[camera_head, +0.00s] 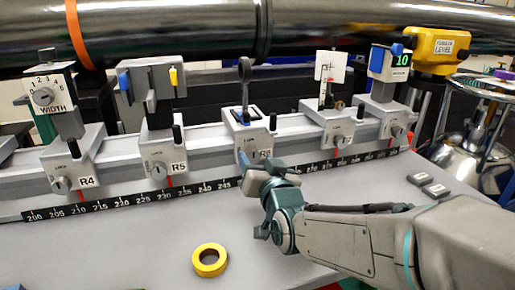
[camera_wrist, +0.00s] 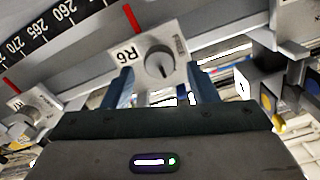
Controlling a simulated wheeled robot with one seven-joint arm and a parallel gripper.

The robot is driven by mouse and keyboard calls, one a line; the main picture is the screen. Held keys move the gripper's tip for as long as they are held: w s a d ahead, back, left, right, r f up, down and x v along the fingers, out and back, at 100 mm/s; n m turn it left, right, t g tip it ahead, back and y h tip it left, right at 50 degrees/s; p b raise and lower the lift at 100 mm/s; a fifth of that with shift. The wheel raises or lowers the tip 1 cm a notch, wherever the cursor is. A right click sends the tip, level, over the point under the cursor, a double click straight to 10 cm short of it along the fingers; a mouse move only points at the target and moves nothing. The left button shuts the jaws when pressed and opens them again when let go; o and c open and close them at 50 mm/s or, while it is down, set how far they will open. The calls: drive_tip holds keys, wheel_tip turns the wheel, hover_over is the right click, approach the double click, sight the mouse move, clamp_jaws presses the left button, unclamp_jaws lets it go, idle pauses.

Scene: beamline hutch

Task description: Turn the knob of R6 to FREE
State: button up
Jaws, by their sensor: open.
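The R6 carriage (camera_head: 256,129) sits on the rail near the middle of the head view, with its label partly covered by my gripper. In the wrist view, the R6 label (camera_wrist: 124,55) and the round grey knob (camera_wrist: 158,64) are clear but turned over. A dark line crosses the knob's face. In the head view, my gripper (camera_head: 246,168) hides most of the knob.
The R5 carriage (camera_head: 166,150) and the R4 carriage (camera_head: 74,170) stand to the left on the rail; other carriages stand to the right. A scale strip (camera_head: 140,199) runs along the front. A yellow tape roll (camera_head: 210,260) lies on the bench.

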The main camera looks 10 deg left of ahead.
drive_tip(key=shift+w+a, duration=0.4)
drive_tip(key=shift+w, duration=0.2)
drive_tip(key=c, duration=1)
